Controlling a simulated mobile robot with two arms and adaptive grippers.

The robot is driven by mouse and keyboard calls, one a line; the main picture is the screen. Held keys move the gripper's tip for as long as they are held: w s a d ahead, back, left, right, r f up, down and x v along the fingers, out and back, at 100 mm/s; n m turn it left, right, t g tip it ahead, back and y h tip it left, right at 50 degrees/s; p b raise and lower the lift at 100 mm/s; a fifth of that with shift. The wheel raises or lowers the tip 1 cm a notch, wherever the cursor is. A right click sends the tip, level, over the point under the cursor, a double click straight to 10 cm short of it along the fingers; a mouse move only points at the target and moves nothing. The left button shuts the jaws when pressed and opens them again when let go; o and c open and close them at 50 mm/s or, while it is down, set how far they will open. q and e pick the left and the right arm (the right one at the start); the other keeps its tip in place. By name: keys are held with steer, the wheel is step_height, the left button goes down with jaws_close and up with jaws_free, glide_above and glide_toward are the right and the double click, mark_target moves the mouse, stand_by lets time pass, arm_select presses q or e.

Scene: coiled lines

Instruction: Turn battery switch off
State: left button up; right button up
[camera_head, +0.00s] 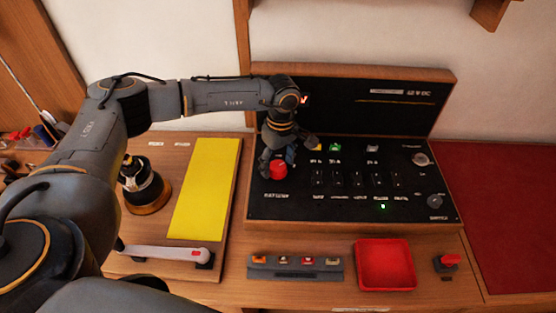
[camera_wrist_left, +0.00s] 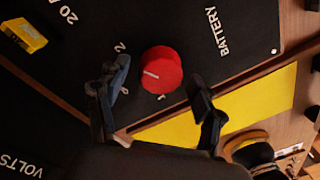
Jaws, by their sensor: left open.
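The battery switch is a round red knob (camera_head: 278,169) at the left end of the black sloped panel (camera_head: 300,209). In the left wrist view the red knob (camera_wrist_left: 162,69) has a white mark toward its left side, with the label BATTERY to its right and the figures 2 and 1 near it. My left gripper (camera_head: 277,163) is over the knob, fingers pointing down to the panel. In the wrist view the open fingers (camera_wrist_left: 158,80) are on either side of the knob, with visible gaps; contact cannot be told. My right gripper is not in view.
A yellow board (camera_head: 203,188) lies left of the panel, near a dark round winch-like thing (camera_head: 146,187) and a grey lever (camera_head: 165,254). In front are a grey strip of fuses (camera_head: 295,267), a red tray (camera_head: 385,265) and a small red switch (camera_head: 448,262). Panel switches stand right of the knob.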

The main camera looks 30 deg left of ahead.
arm_select(q)
steer(key=c, duration=1.2)
steer(key=shift+o, duration=0.3)
